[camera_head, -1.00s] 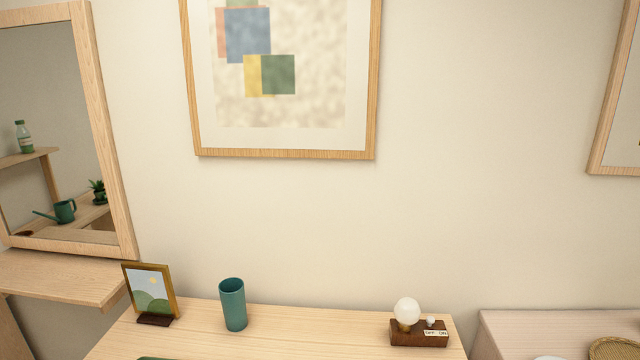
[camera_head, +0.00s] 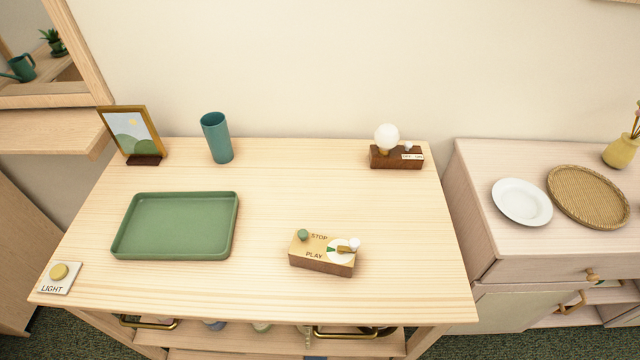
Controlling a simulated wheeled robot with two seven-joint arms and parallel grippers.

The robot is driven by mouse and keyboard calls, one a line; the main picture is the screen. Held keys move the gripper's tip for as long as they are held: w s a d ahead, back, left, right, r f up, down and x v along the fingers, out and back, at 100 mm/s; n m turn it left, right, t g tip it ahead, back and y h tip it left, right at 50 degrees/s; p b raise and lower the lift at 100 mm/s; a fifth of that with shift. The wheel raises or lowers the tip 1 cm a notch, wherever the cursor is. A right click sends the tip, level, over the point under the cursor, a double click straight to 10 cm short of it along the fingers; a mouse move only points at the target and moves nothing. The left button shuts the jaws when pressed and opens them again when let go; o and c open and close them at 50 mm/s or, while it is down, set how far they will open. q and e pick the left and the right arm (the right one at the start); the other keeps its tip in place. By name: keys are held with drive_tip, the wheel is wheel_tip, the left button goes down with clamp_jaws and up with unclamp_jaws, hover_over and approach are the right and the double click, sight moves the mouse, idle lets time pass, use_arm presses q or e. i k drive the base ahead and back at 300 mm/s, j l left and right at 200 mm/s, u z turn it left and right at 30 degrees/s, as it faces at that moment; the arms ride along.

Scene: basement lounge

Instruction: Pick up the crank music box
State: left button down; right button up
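The crank music box (camera_head: 322,262) is a small wooden block with a tan top marked STOP and PLAY. It has a green knob at its left and a crank with a white knob at its right. It sits on the light wooden table (camera_head: 270,285), right of centre and towards the front edge. Nothing touches it. Neither of my grippers is in the head view.
A green tray (camera_head: 127,247) lies left of the box. Behind stand a picture frame (camera_head: 131,135), a teal cup (camera_head: 216,138) and a bulb lamp (camera_head: 387,158). A LIGHT button (camera_head: 59,278) is front left. A cabinet (camera_head: 490,235) with a white plate (camera_head: 522,202) and woven tray (camera_head: 588,197) stands right.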

sight(318, 253)
drive_tip(key=l+u, duration=0.15)
drive_tip(key=u, duration=0.3)
drive_tip(key=l+u, duration=0.1)
drive_tip(key=u, duration=0.35)
drive_tip(key=k+l+u, duration=0.2)
drive_tip(key=l, duration=0.3)
drive_tip(key=k+l+u, duration=0.25)
drive_tip(key=l, duration=0.2)
drive_tip(key=k+l+u, duration=0.2)
drive_tip(key=k+l, duration=0.4)
drive_tip(key=i+j, duration=0.25)
drive_tip(key=i, duration=0.2)
